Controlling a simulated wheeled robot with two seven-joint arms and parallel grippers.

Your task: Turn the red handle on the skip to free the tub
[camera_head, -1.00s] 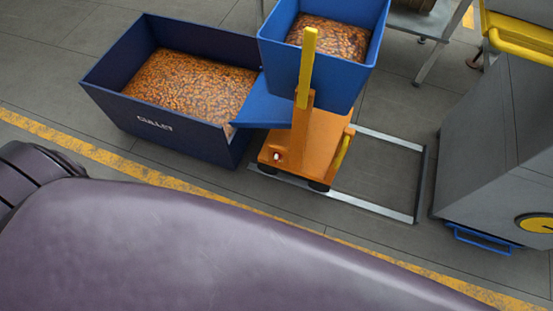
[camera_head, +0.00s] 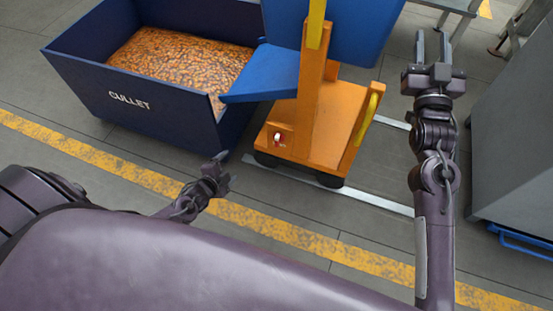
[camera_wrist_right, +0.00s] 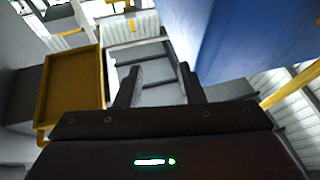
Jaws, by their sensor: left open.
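A dark blue bin marked CULLET (camera_head: 165,125), full of amber pieces, stands at the upper left. Beside it stands an orange wheeled frame (camera_head: 325,120) with a yellow lever (camera_head: 316,25) and a blue tub (camera_head: 365,35), cut off at the top edge. A small red-and-white part (camera_head: 279,139) sits low on the frame's front; I cannot tell if it is the red handle. My left gripper (camera_head: 220,172) is open and empty, in front of the bin and left of this part. My right gripper (camera_head: 433,45) is open and empty, right of the tub; its fingers show in the wrist view (camera_wrist_right: 160,88).
A blue chute (camera_head: 265,78) reaches from the frame over the bin's edge. A grey cabinet (camera_head: 515,140) stands at the right. A metal floor rail (camera_head: 365,195) runs beside the frame. Floor with a yellow line (camera_head: 290,230) is open in front. A yellow tray (camera_wrist_right: 72,85) shows in the wrist view.

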